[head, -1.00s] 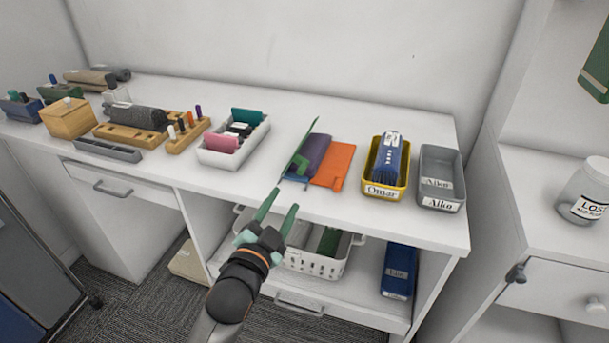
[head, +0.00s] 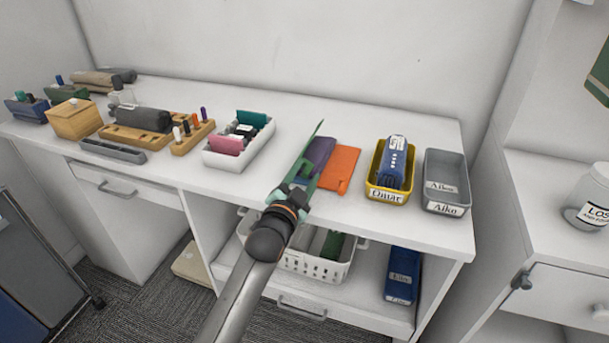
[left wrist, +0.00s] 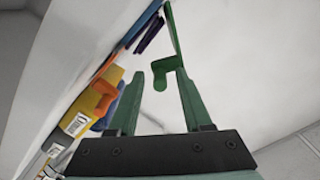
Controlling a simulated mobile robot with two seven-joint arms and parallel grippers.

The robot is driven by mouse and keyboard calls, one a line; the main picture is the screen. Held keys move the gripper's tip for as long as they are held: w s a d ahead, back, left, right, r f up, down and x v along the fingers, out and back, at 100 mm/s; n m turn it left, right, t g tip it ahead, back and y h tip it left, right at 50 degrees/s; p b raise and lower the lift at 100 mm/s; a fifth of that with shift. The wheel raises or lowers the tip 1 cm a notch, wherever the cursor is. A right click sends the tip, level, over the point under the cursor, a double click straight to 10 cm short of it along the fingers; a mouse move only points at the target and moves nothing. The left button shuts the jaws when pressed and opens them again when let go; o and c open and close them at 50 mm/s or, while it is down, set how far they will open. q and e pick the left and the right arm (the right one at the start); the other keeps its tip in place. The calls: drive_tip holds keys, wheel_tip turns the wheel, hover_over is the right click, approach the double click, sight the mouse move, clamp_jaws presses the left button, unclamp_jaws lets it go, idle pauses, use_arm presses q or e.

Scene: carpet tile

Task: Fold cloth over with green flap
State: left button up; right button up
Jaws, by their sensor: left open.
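The cloth lies on the white desk, with a purple middle (head: 321,151) and an orange part (head: 341,166) to its right. Its green flap (head: 310,146) stands up at the left edge. My left gripper (head: 301,176) is at the cloth's front left and covers the lower part of the flap. In the left wrist view, the fingers (left wrist: 159,77) are open, with the green flap's tab (left wrist: 166,67) at the gap between the fingertips. I see no contact there. My right gripper is not in view.
A yellow bin (head: 372,189) with a blue item and a grey bin (head: 447,196) stand right of the cloth. A white tray (head: 226,160) of coloured items stands to its left. A white basket (head: 335,268) sits on the shelf below. The desk behind the cloth is clear.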

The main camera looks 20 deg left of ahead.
use_arm(q)
clamp_jaws()
drive_tip(key=shift+f, duration=0.1)
idle(1.2)
